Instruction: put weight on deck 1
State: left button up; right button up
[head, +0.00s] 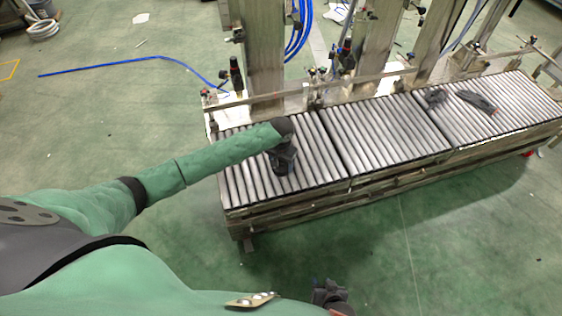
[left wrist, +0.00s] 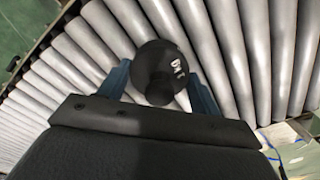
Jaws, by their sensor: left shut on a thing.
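My left gripper (head: 284,160) is over the left section of the roller deck (head: 243,190). In the left wrist view its two blue fingers (left wrist: 160,85) are shut on a black round weight (left wrist: 155,62) with white lettering on its end. Grey rollers lie right below the weight; I cannot tell whether it touches them. In the head view the weight cannot be told apart from the dark gripper. My right gripper (head: 330,294) is low at the bottom edge, away from the deck, and too small to show its jaw state.
The middle roller section (head: 385,135) is bare. Dark objects (head: 477,101) lie on the right section (head: 525,97). A metal rail, valves and upright posts (head: 265,45) stand behind the deck. A blue hose (head: 125,64) lies on the green floor.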

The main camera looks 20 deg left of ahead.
pick_arm(q)
jog(key=o, duration=1.8)
jog(key=shift+f, duration=0.1)
jog(key=shift+c, duration=0.2)
